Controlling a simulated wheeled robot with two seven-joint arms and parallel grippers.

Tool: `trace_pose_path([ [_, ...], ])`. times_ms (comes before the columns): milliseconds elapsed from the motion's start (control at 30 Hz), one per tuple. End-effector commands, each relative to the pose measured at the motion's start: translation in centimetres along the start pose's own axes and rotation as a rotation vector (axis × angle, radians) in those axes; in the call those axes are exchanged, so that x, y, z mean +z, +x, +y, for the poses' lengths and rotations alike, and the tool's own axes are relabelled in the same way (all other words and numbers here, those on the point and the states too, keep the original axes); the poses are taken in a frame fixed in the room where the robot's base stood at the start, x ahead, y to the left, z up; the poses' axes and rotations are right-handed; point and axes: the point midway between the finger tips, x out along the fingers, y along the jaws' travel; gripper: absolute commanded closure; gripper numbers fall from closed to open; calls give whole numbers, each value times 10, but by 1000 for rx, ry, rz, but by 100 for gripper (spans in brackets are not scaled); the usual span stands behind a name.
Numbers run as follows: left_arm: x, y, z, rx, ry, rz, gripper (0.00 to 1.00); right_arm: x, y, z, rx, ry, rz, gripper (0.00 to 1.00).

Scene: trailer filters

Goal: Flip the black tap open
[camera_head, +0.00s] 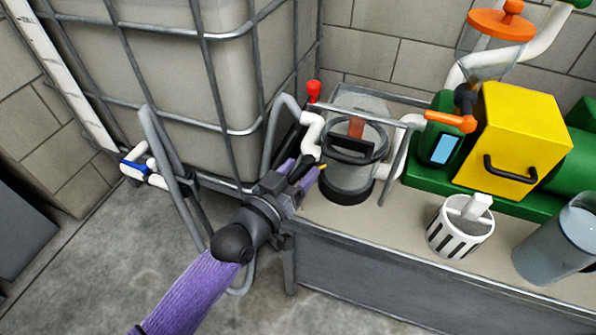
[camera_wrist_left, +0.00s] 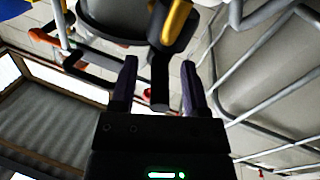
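My left gripper (camera_head: 306,170) reaches in from the lower left, to the left of the clear filter pot (camera_head: 345,192) at the bench's left end. In the left wrist view its two purple-black fingers (camera_wrist_left: 160,75) are apart. A black bar (camera_wrist_left: 160,97), apparently the black tap's handle, shows between them, with gaps on both sides. Above it is a black tap body with a yellow part (camera_wrist_left: 176,22). In the head view only a small yellow-orange bit (camera_head: 322,166) shows at the fingertips; the gripper hides most of the tap. My right gripper is not in view.
A white pipe (camera_head: 311,135) with a red tap (camera_head: 313,90) rises close behind the gripper. A caged tank (camera_head: 180,80) stands behind left. Right on the bench are a yellow box (camera_head: 515,130), a striped basket (camera_head: 460,238) and a jug (camera_head: 556,245). The floor front left is clear.

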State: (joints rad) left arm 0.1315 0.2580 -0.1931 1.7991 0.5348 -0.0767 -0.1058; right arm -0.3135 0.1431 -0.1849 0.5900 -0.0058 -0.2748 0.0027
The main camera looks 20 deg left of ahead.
Motion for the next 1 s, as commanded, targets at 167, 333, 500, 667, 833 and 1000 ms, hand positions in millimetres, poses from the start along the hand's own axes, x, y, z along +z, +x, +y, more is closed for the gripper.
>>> trace_pose_path([
  [167, 0, 0, 0, 0, 0, 0, 77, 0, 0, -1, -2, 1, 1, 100],
  [333, 0, 0, 0, 0, 0, -1, 100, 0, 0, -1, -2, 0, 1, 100],
  [500, 0, 0, 0, -4, -1, 1, 100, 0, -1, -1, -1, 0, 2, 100],
  [667, -9, 0, 5, -98, -8, 26, 100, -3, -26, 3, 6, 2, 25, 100],
  [833, -4, 1, 8, -211, -6, 47, 100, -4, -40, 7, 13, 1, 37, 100],
  [1000, 0, 1, 8, -243, -1, 50, 100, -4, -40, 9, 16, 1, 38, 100],
])
